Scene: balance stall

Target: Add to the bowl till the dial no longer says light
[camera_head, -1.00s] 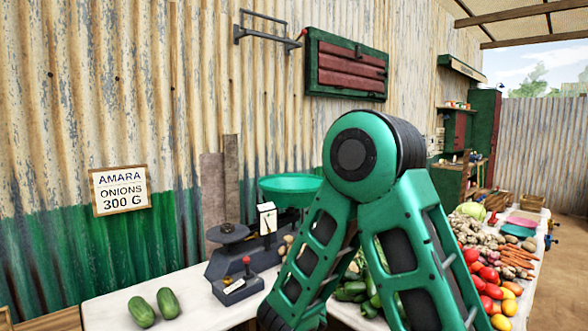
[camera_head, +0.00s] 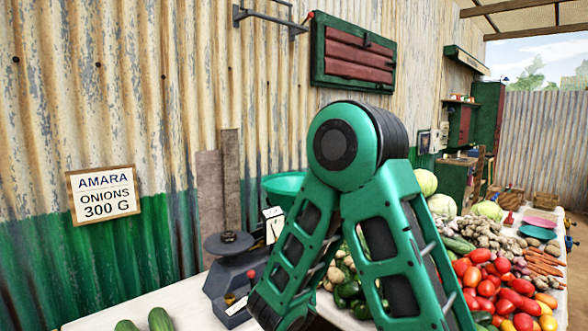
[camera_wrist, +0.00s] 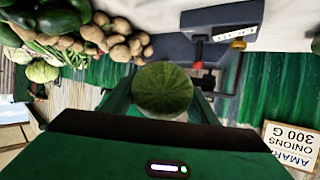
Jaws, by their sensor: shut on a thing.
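The scale (camera_head: 232,275) stands on the table left of my arm, with a green bowl (camera_head: 283,184) on its far side and a dark plate on its near side. Its small white upright dial (camera_head: 272,222) is too small to read and partly behind my arm. In the wrist view my gripper (camera_wrist: 162,92) is shut on a round, dark green striped vegetable (camera_wrist: 163,85), seen end-on. The scale's grey body (camera_wrist: 205,60) shows beyond it, with a red knob. In the head view my arm hides the gripper and what it holds.
A wall sign (camera_head: 103,194) reads "AMARA ONIONS 300 G". Two cucumbers (camera_head: 160,320) lie at the lower left. The corrugated wall rises behind.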

